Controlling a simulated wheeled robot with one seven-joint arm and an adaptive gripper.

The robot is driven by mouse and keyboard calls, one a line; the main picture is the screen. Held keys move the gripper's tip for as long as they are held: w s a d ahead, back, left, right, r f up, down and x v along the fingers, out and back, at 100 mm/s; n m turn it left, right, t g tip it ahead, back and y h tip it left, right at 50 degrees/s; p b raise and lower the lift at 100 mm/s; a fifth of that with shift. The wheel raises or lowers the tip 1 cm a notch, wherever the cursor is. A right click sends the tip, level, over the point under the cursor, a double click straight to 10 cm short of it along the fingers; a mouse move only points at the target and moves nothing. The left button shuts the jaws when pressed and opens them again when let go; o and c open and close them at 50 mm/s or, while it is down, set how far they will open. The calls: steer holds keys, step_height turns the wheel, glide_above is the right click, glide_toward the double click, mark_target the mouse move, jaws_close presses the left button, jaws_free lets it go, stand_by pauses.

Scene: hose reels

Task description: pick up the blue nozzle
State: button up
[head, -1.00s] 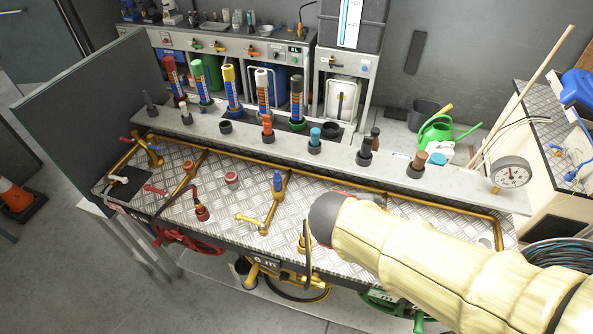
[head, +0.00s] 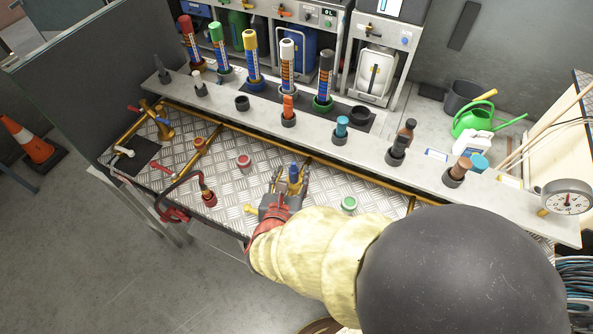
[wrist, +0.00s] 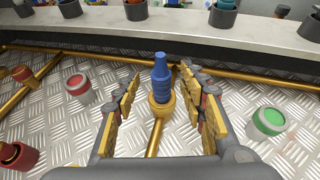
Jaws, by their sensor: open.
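The blue nozzle (head: 293,173) stands upright on a brass pipe fitting on the checkered metal bench (head: 225,215). In the wrist view the blue nozzle (wrist: 161,78) sits in a brass collar (wrist: 161,104), between the two fingers and towards their tips. My gripper (head: 288,185) is open around it, with a finger on each side. In the wrist view my gripper (wrist: 160,85) shows gaps between the yellow finger pads and the nozzle. The lower pipe is partly hidden by my gripper in the head view.
A red-capped fitting (head: 244,161) stands to the left and a green-capped one (head: 349,204) to the right. A red nozzle with a dark hose (head: 208,196) is further left. Behind runs a raised shelf (head: 265,118) with several holders. A brass rail (head: 350,178) lies before it.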

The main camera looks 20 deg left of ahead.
steer(key=b+x, duration=0.1)
steer(key=x, duration=0.6)
steer(key=shift+r+b, duration=0.15)
steer(key=shift+b, duration=0.2)
steer(key=shift+c, duration=0.7)
jaws_close()
